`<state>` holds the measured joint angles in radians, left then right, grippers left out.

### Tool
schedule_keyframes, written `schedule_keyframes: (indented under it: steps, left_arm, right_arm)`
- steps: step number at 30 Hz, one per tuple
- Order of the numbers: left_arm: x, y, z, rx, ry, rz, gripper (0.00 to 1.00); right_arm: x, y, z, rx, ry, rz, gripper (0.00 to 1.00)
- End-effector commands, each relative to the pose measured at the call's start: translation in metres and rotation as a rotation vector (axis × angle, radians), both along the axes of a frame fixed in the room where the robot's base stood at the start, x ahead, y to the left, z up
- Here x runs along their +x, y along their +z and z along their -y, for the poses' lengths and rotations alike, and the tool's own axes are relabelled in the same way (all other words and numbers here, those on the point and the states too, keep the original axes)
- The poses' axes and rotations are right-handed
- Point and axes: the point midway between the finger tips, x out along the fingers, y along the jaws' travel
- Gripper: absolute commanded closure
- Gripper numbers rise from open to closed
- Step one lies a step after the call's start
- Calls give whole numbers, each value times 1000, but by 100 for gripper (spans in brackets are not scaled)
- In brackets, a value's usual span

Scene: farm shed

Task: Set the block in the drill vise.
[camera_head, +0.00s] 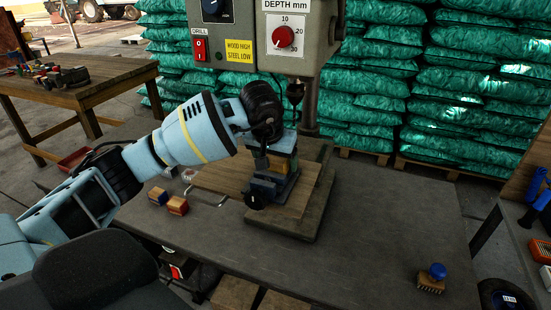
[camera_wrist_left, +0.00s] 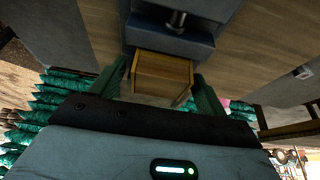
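The blue drill vise (camera_head: 266,186) sits on a wooden board under the drill. A wood-coloured block (camera_head: 279,163) shows at the vise, between its blue parts, partly hidden by my left gripper. My left gripper (camera_head: 262,147) reaches in from the left, at the vise. In the left wrist view, the block (camera_wrist_left: 162,75) lies between my two green fingers (camera_wrist_left: 162,80), which appear to hold its sides. Its far face is close to a blue jaw of the vise (camera_wrist_left: 170,38). Whether the jaws touch it is unclear. My right gripper is not in view.
The drill press (camera_head: 265,35) stands above the vise. A blue-knobbed brush (camera_head: 433,279) lies at the right. The table's right half is mostly clear.

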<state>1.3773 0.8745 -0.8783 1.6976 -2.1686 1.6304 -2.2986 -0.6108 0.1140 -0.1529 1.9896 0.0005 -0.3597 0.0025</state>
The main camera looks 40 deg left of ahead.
Motion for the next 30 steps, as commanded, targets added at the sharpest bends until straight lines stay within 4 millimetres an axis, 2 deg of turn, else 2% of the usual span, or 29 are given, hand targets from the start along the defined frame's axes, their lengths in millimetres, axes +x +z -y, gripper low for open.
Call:
schedule_keyframes:
  steps: [11, 16, 24, 30]
  left_arm:
    - [0, 7, 0, 0, 0, 2, 24]
    - [-9, 29, 2, 1, 0, 4, 24]
    - [-29, 80, 7, 0, 0, 4, 24]
    - [-40, 105, 10, 0, 1, 2, 24]
  right_arm:
    - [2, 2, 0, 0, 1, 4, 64]
    - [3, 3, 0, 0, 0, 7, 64]
    - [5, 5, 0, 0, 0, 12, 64]
    - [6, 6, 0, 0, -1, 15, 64]
